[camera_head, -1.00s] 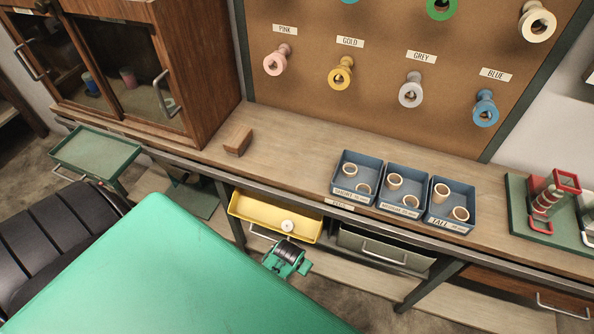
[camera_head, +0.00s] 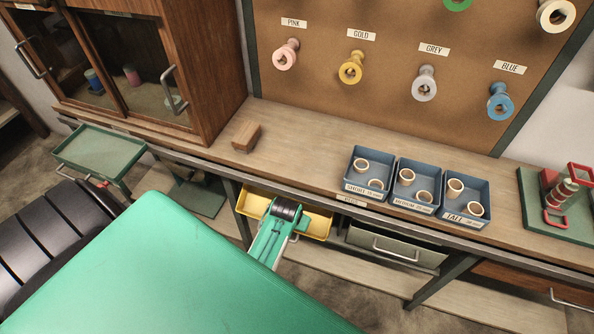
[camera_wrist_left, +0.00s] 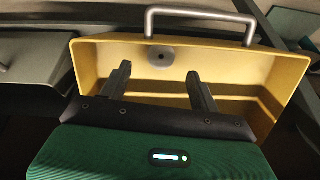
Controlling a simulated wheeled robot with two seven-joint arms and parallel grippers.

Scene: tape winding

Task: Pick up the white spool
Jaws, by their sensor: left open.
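My left gripper (camera_head: 286,211) is over the open yellow drawer (camera_head: 254,203), its fingers hidden in the head view. In the left wrist view, my left gripper (camera_wrist_left: 158,70) is open, its two dark fingers apart with nothing between them, reaching over the yellow drawer (camera_wrist_left: 255,65). A small round grey shape with a dark centre (camera_wrist_left: 161,56) shows inside, near the drawer wall below the handle. It may be the end of the white spool, looking dark in shade. It lies just beyond the fingertips. The head view hides that spot behind my arm. My right gripper is not in view.
The wooden worktop (camera_head: 300,150) is above the drawer. Three blue bins, such as (camera_head: 369,190), hold rings. Coloured spools hang on the pegboard (camera_head: 390,35).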

